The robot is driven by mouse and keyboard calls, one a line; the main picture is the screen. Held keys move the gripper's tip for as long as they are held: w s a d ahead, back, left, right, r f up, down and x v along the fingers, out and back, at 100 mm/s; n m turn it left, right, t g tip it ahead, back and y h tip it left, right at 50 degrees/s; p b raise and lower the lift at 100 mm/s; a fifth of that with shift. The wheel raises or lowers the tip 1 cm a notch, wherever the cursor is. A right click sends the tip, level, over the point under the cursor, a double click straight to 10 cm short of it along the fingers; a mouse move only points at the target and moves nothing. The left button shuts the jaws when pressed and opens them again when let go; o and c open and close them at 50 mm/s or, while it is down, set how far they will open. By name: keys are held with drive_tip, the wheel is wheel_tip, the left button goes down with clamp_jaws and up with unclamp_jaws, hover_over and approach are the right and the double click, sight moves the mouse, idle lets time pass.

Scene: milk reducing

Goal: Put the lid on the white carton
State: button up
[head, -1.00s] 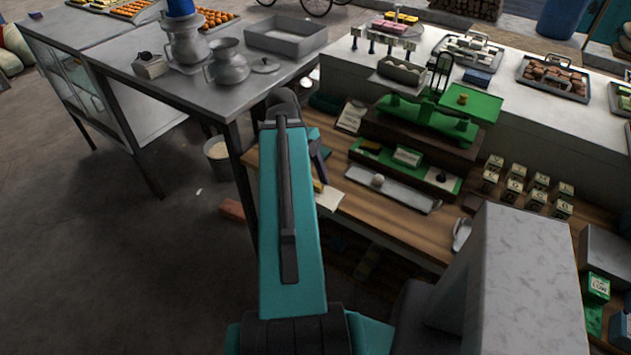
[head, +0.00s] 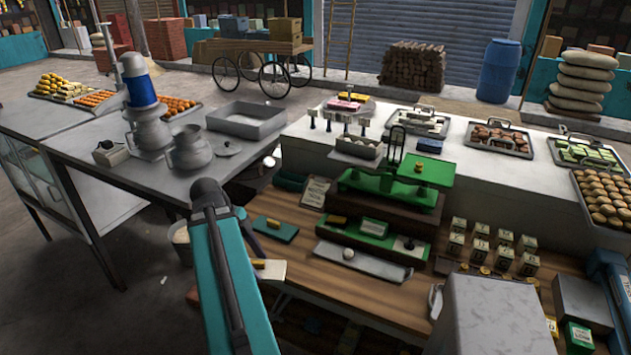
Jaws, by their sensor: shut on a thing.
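My teal arm (head: 232,280) rises from the bottom of the head view to a dark joint (head: 210,197). A slim dark piece (head: 254,240) of what looks like my wrist or gripper shows just right of it. The fingertips and anything between them are hidden or too small to make out. A pale flat piece (head: 273,270) shows beside my arm at the bench's left edge. I cannot tell whether it is the lid or is held.
A green scale (head: 390,190) stands on the wooden bench (head: 300,265). Several small printed boxes (head: 503,256) stand to its right. Metal pots (head: 188,150) and an open grey tray (head: 247,124) are on the left table. A grey speckled block (head: 490,310) is close at lower right.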

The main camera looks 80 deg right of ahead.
drive_tip(key=w+a+n+t+h+b, duration=0.1)
drive_tip(key=w+a+n+t, duration=0.1)
drive_tip(key=w+a+n, duration=0.55)
drive_tip(key=w+a+r+n+t+h+b, duration=0.15)
drive_tip(key=w+n, duration=0.25)
drive_tip(key=w, duration=0.7)
drive_tip(key=w+a+n+t+h+b, duration=0.1)
drive_tip(key=w+a+n+t+b, duration=0.1)
drive_tip(key=w+a+n, duration=0.55)
drive_tip(key=w+a+r+n+t+y+b, duration=0.1)
drive_tip(key=w+a+r+n+y, duration=0.1)
drive_tip(key=w+a+n, duration=0.5)
drive_tip(key=w+a+r+n+t+y+b, duration=0.2)
drive_tip(key=w+a+n, duration=0.5)
drive_tip(key=a, duration=1.3)
drive_tip(key=shift+w+n, duration=0.4)
drive_tip(key=shift+w, duration=0.85)
drive_tip(key=shift+t, duration=0.25)
